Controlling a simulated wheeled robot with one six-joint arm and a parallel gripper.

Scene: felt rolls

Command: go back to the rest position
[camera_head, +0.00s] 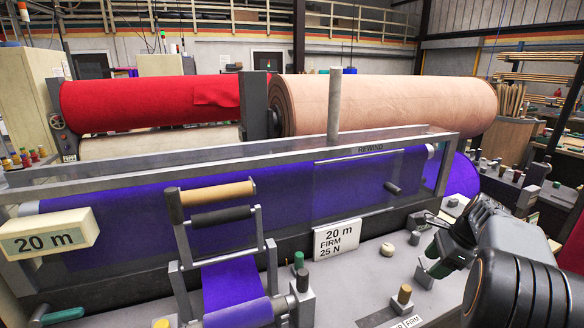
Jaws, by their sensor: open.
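My gripper (436,246) is at the lower right, at the end of my black arm. It hangs over the right part of the grey control panel (370,278). Its jaws are open and I see nothing held between them. A dark green piece shows by the lower jaw; I cannot tell whether it is part of the gripper or a knob behind it. Small knobs stand on the panel near it, and my arm hides part of the panel's right side.
A machine with purple felt (270,215) behind a clear guard spans the middle. A red roll (140,103) and a peach roll (390,105) lie behind it. A lever frame (217,205) rises at centre left. A "20 m FIRM 25 N" card (337,239) stands on the panel.

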